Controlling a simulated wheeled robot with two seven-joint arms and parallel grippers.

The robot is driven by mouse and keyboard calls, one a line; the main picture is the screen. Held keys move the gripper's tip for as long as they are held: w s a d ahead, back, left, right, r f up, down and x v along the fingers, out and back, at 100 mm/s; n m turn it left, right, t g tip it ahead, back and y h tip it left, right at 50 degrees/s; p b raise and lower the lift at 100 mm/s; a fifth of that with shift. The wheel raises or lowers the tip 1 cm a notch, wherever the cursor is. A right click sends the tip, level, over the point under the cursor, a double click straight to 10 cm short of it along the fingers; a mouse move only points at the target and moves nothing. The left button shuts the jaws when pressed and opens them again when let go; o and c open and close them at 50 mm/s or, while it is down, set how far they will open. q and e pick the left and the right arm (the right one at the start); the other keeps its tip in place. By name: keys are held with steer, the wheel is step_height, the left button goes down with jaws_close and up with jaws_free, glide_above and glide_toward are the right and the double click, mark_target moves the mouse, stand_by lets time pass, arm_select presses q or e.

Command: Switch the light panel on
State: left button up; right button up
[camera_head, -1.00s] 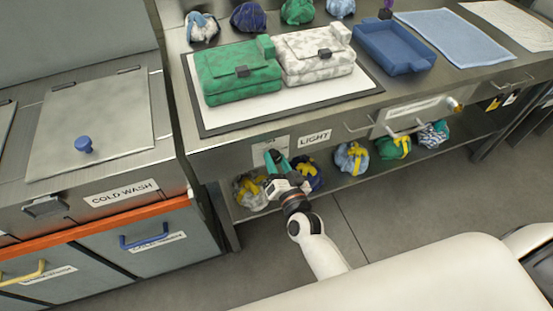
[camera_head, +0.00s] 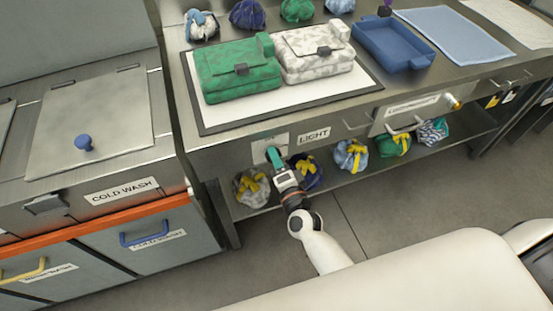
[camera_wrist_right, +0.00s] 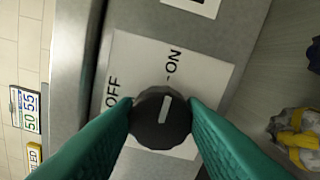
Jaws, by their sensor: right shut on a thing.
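The light panel (camera_head: 225,114) is a white sheet in a dark frame on the bench, with a green bag (camera_head: 238,72) and a white-grey patterned bag (camera_head: 316,55) on it. Its surface looks white; I cannot tell if it is lit. Below, on the bench front beside the LIGHT label (camera_head: 314,135), is a white switch plate (camera_head: 262,147). In the right wrist view, the dark round knob (camera_wrist_right: 150,130) sits between my right gripper's (camera_wrist_right: 162,115) green fingers, which are shut on it. Its white pointer line points towards the ON mark. The head view (camera_head: 274,155) hides the knob.
Several tied bundles (camera_head: 351,155) lie on the shelf under the bench, close to my right arm. A cold wash unit (camera_head: 93,115) stands at left. A blue tray (camera_head: 395,48) and blue cloth (camera_head: 455,37) lie on the bench at right. The floor in front is clear.

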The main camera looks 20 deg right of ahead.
stand_by(0.5)
steer(key=o, duration=1)
steer(key=shift+s, duration=0.1)
steer(key=s, duration=1.1)
steer(key=shift+s+d+b, duration=0.25)
steer(key=shift+s+b, duration=0.15)
steer(key=shift+b, duration=0.05)
